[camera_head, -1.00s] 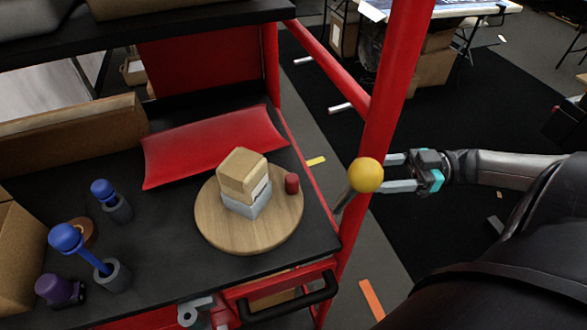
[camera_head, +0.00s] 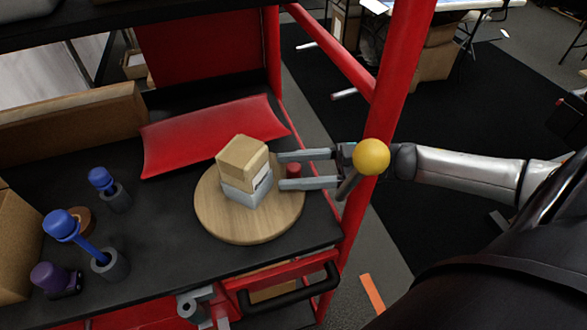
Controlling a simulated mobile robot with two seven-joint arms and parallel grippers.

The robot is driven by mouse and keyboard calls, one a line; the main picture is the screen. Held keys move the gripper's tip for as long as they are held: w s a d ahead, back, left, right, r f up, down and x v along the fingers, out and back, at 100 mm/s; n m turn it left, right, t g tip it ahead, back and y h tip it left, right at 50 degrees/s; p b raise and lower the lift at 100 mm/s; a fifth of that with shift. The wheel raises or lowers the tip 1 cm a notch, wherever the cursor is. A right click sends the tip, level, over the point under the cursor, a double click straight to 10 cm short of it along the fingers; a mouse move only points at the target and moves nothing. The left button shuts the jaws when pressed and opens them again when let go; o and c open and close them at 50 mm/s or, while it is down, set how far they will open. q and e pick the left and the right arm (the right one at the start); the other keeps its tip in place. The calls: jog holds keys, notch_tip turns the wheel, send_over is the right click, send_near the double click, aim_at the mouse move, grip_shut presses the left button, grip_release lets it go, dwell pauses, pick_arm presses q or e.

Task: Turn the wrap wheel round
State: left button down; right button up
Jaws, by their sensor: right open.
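The wrap wheel is a round wooden disc (camera_head: 225,222) lying flat on the black shelf. A stack of a tan block (camera_head: 241,157) over a grey-white block (camera_head: 248,192) sits on the disc's middle. My right gripper (camera_head: 281,171) comes in from the right, open. My left gripper is not in view.
A red pillow-shaped pack (camera_head: 210,135) lies behind. Blue-topped tools (camera_head: 62,225) stand left. A black drawer handle (camera_head: 290,297) is in front.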

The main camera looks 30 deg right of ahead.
jog(key=shift+a, duration=0.1)
jog(key=shift+c, duration=0.4)
grip_shut()
dwell(1.0)
